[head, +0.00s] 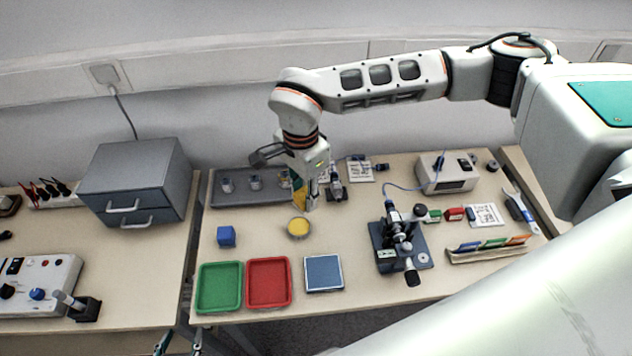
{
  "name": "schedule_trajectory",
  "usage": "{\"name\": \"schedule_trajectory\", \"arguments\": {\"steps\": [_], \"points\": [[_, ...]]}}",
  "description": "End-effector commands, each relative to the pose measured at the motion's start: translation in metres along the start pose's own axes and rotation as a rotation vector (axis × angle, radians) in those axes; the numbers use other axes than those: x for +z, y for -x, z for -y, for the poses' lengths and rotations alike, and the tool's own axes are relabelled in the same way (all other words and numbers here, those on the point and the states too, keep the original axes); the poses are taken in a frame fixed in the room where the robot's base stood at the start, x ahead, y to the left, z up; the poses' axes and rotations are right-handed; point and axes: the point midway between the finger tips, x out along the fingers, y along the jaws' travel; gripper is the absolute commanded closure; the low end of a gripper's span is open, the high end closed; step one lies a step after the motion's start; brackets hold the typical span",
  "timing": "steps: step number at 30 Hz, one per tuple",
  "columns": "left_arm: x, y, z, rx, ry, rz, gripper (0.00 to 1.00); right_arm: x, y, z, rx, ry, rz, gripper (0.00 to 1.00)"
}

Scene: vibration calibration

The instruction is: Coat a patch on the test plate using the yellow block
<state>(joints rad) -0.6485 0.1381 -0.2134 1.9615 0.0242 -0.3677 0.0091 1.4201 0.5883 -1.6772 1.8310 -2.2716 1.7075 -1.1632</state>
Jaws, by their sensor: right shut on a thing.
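My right gripper (307,204) points down over the back middle of the table, behind the round dish. It is shut on the yellow block (297,192), which shows only partly beside the fingers. The round dish (299,228) with yellow content stands just in front of the gripper. The test plate, seemingly the blue square with a pale rim (323,273), lies flat near the front edge, well apart from the block. At the bottom edge, two tips of my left gripper (179,343) show, spread apart and empty; the rest of it is out of view.
A blue block (226,236), a green tray (220,287) and a red tray (268,283) are at left. A grey rack (232,201) stands behind. A microscope-like device (400,243) stands right of the plate. The table between dish and plate is clear.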

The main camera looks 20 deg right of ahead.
Motion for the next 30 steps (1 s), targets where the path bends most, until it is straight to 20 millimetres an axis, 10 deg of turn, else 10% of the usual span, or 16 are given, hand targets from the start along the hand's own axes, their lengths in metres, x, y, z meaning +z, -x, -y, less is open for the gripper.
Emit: {"name": "schedule_trajectory", "arguments": {"steps": [30], "points": [[0.037, -0.015, -0.006, 0.005, 0.003, 0.022, 0.6, 0.016, -0.065, 0.004, 0.004, -0.208, 0.005, 0.92]]}}
